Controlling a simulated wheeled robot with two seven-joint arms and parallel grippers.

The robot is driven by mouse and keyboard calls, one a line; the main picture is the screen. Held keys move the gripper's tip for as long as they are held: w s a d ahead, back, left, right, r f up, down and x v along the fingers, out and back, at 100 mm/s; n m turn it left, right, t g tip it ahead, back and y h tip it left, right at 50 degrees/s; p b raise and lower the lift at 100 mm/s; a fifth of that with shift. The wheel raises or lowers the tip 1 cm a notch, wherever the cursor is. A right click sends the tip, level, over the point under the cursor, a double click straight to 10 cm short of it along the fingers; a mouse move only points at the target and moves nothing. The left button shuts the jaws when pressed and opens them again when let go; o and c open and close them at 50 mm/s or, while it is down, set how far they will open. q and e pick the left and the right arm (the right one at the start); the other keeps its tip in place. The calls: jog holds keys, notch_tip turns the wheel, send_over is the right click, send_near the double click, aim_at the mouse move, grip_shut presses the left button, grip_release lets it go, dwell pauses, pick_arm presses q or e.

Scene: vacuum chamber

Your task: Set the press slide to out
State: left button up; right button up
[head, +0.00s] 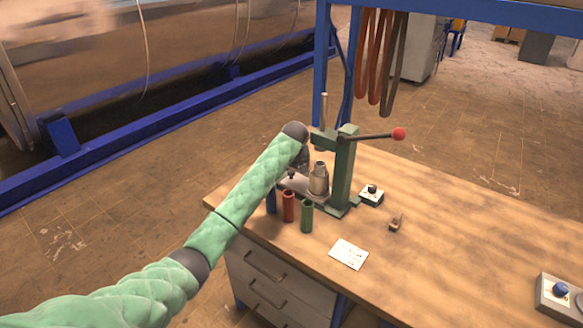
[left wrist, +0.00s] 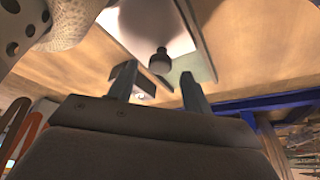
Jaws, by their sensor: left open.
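The green press (head: 344,172) stands near the table's back left edge, with a lever ending in a red knob (head: 398,134). At its base is a pale slide plate (head: 299,184), which also shows in the left wrist view (left wrist: 150,25). A small dark knob (left wrist: 160,62) sits on the plate. My left gripper (left wrist: 158,73) is open, its two fingers on either side of the knob in the picture. I cannot tell if they touch it. In the head view my forearm and wrist partly hide the gripper and plate. My right gripper is not in view.
A metal cylinder (head: 318,180) stands at the press. Blue (head: 271,201), red (head: 289,207) and green (head: 307,216) tubes stand close in front. A small box with a black knob (head: 372,195) and a white card (head: 348,254) lie rightward. The table's right side is largely clear.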

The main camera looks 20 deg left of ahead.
pick_arm(q)
jog(key=shift+x, duration=1)
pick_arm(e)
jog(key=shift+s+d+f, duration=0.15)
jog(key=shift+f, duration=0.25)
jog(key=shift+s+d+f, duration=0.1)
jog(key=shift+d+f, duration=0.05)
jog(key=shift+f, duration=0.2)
